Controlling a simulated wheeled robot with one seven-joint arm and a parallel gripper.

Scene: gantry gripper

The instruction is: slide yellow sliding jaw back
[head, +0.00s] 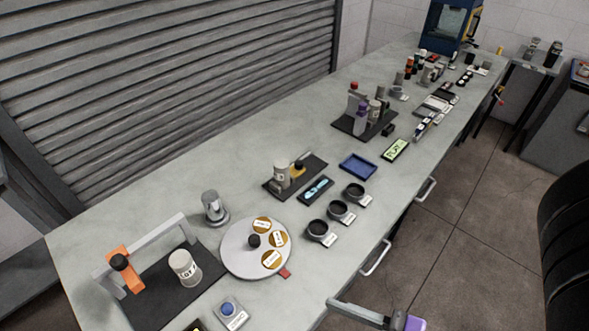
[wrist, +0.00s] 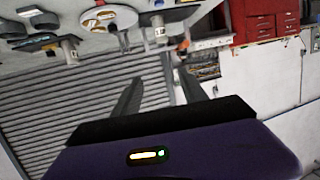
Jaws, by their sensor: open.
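A grey gantry frame (head: 150,245) stands on a dark mat at the table's near left end. An orange sliding block with a black knob (head: 125,272) sits at its left end. I see no clearly yellow jaw on this gantry; the orange block is the closest match. A white labelled can (head: 185,268) stands upright on the mat beside the gantry. The orange block also shows small in the wrist view (wrist: 183,46). My gripper (wrist: 158,76) is open and empty, its two dark fingers apart, away from the gantry. Part of it shows at the head view's bottom edge.
A round white turntable (head: 238,262) with brown discs stands right of the gantry, with a metal post (head: 214,208) behind it. A blue button box (head: 229,312) is in front. Several black cups (head: 318,230) line the front edge. A shutter (head: 180,90) rises behind the table.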

